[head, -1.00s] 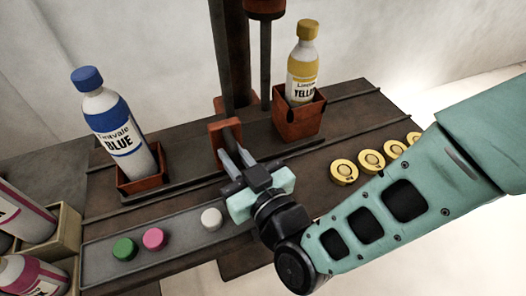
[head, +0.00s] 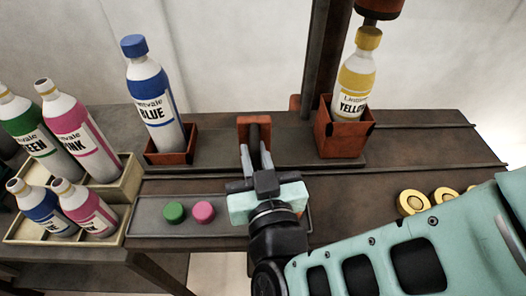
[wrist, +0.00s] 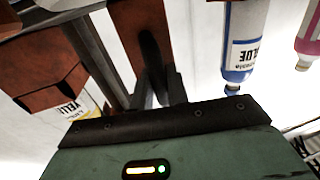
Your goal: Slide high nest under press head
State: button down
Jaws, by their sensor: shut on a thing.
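The high nest (head: 340,138) is a tall red-brown box holding the upright yellow bottle (head: 355,80). The press head (head: 380,8) is at the top edge; the yellow cap appears roughly below it, exact alignment unclear. The low nest (head: 172,148) holds the blue bottle (head: 155,100). Both nests stand on a dark sliding plate (head: 290,154). Between them is an upright red-brown bracket with a dark handle (head: 254,124). My gripper (head: 255,152) is shut on the handle. The wrist view shows the high nest (wrist: 40,70) at left and blue bottle (wrist: 243,45) at right.
The dark press column (head: 325,55) rises behind the plate. A grey tray (head: 150,217) with green and pink caps lies in front. Yellow discs (head: 412,203) lie near my arm at right. A crate (head: 112,195) of several bottles stands left. Bench right of the high nest is clear.

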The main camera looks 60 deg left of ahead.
jog(key=shift+s, duration=0.3)
jog(key=c, duration=1.4)
grip_release()
jog(key=shift+s+a, duration=0.1)
jog(key=shift+d, duration=0.6)
jog(key=p+v, duration=0.1)
jog(key=v, duration=1.5)
jog(key=shift+d, duration=0.2)
